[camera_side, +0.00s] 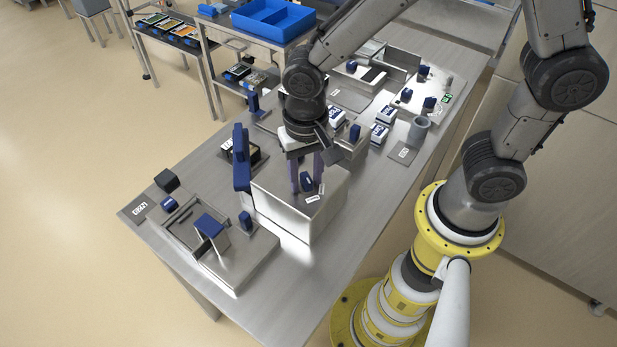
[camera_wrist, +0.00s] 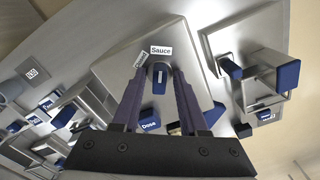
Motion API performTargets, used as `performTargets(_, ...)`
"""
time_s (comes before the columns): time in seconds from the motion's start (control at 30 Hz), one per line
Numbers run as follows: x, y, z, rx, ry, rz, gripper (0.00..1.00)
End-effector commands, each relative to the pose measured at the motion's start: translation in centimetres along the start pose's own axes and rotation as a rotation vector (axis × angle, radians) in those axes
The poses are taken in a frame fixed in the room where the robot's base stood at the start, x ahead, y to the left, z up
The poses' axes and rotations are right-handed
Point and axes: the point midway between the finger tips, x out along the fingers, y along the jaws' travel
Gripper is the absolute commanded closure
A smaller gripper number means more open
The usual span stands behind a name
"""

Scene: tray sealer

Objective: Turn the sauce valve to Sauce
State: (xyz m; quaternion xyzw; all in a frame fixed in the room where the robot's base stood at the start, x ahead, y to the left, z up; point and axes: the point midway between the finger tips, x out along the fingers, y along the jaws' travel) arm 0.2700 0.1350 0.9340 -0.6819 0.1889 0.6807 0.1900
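The sauce valve is a small blue knob (camera_wrist: 160,76) with a white line, on top of a steel box (camera_side: 322,213). In the wrist view the white "Sauce" label (camera_wrist: 161,50) lies just above the knob, and a tilted second label (camera_wrist: 140,60), too small to read surely, lies to its upper left. The white line runs roughly up and down the picture, about in line with "Sauce". My gripper (camera_side: 307,184) points down over the box. Its two purple fingers stand on either side of the knob, apart, with small gaps; contact is hard to tell.
A blue upright handle (camera_side: 241,160) stands at the box's left edge. A steel tray station (camera_side: 235,265) with blue knobs is at the front left. Labelled blue and white blocks, a grey cup (camera_side: 418,130) and more fixtures stand behind and right. The table's near right part is clear.

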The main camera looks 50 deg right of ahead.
Motion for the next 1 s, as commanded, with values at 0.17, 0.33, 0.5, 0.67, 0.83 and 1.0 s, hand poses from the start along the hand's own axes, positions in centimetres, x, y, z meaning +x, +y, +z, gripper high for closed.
performTargets(0.17, -0.1, 0.0, 0.0, -0.001, 0.000, 0.000, 0.57)
performTargets(0.33, -1.4, -0.1, 0.0, -0.001, 0.001, -0.002, 0.57)
performTargets(0.5, -3.0, 0.0, 0.0, -0.002, 0.001, -0.001, 0.57)
performTargets(0.67, -4.4, 0.0, 0.0, -0.002, 0.001, -0.001, 0.57)
performTargets(0.83, -5.9, 0.0, 0.0, -0.002, 0.000, -0.001, 0.57)
performTargets(1.0, -6.8, 0.0, 0.0, -0.002, -0.001, 0.001, 0.57)
